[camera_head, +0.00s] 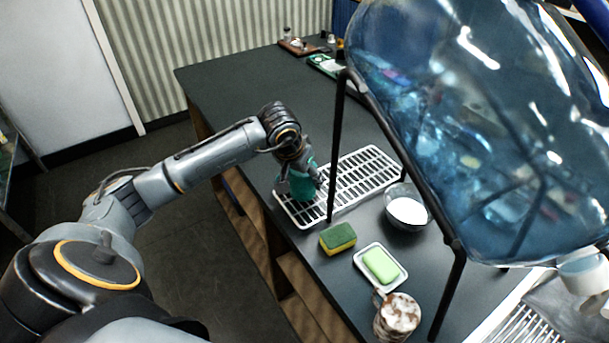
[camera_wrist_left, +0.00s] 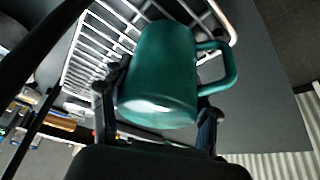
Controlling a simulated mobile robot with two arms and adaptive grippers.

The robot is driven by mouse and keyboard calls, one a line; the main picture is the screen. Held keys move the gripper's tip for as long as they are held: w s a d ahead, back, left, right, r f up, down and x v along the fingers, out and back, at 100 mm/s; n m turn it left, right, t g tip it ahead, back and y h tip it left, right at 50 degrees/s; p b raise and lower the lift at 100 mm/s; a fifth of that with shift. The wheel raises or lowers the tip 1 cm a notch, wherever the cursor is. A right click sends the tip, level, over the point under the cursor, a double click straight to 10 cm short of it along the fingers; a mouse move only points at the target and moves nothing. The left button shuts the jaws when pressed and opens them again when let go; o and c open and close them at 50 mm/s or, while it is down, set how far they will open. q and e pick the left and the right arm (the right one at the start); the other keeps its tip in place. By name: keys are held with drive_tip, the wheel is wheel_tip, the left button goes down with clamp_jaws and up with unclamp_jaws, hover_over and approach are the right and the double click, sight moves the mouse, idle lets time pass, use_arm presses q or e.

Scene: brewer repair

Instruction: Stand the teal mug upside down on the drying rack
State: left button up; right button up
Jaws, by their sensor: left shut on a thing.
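The teal mug (camera_head: 302,186) is at the near left end of the white wire drying rack (camera_head: 365,172) in the head view. My left gripper (camera_head: 299,172) comes down on it from above and is shut on it. In the left wrist view, the mug (camera_wrist_left: 165,68) fills the middle between the two fingers (camera_wrist_left: 158,108), its handle sticking out to the right. The rack's bars (camera_wrist_left: 92,45) show behind it. Whether the mug touches the rack, and its open end, I cannot tell.
A large blue water bottle (camera_head: 480,130) on a black frame (camera_head: 336,140) stands close on the right. A white-filled bowl (camera_head: 407,210), a sponge (camera_head: 338,238), a soap dish (camera_head: 381,267) and a patterned mug (camera_head: 397,317) stand nearby. The counter's far left (camera_head: 240,100) is clear.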

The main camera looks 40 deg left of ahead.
use_arm(q)
drive_tip(key=o, duration=1.2)
drive_tip(key=shift+s+r, duration=0.1)
drive_tip(key=shift+r, duration=0.2)
drive_tip(key=v, duration=1.1)
drive_tip(key=shift+s+r, duration=0.1)
drive_tip(key=shift+r, duration=0.15)
